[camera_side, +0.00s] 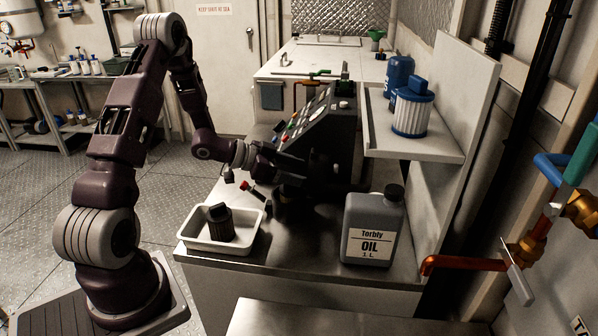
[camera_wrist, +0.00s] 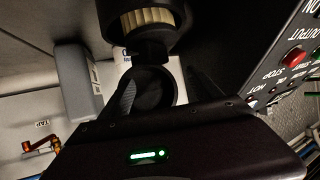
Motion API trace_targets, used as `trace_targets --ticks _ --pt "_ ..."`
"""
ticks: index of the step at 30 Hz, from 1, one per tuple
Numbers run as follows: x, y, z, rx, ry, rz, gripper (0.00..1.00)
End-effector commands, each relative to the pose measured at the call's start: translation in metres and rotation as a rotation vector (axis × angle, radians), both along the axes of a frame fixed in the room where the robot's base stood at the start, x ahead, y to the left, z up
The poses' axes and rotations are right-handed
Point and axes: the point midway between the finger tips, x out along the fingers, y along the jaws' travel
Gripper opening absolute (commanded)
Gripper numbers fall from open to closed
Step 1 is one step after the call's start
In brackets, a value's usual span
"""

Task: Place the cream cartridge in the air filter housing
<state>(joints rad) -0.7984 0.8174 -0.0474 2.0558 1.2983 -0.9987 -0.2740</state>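The cream cartridge (camera_wrist: 150,17) shows in the wrist view as a pleated cream band between dark rings, beyond my gripper. A dark end piece lies on its near side. I cannot tell whether it sits inside the air filter housing, as the dark parts merge. In the side view my gripper (camera_side: 276,172) is low beside the sloped control panel, among dark parts, and the cream cartridge cannot be made out there. A dark rounded part (camera_wrist: 152,88) lies between my gripper's body and the cartridge. The finger opening is not clear in either view.
A white tray (camera_side: 189,236) holds a dark cartridge (camera_side: 221,228) at the bench's front left. A grey oil jug (camera_side: 371,229) stands front right. A blue-and-white filter (camera_side: 412,112) is on the shelf (camera_side: 432,148). The control panel (camera_side: 318,128) rises close to my wrist.

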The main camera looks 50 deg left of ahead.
Motion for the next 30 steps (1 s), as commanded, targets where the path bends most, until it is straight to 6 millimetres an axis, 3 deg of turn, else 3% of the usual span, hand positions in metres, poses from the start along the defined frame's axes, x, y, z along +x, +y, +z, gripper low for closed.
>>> trace_targets --ticks 6,15,21,23,26,28,30 --pt "-0.001 0.000 0.015 0.003 -0.002 -0.003 0.76" --pt "-0.071 0.030 0.050 0.001 -0.001 0.003 0.76" --pt "-0.097 0.040 0.063 0.002 0.000 0.000 0.76" --pt "-0.095 0.042 0.066 0.029 0.003 0.011 0.76" --pt "-0.070 0.048 0.087 0.196 0.018 0.104 0.76" --pt "-0.053 0.049 0.120 0.353 0.036 0.237 0.76" --pt "-0.055 0.039 0.158 0.455 0.069 0.394 0.76"
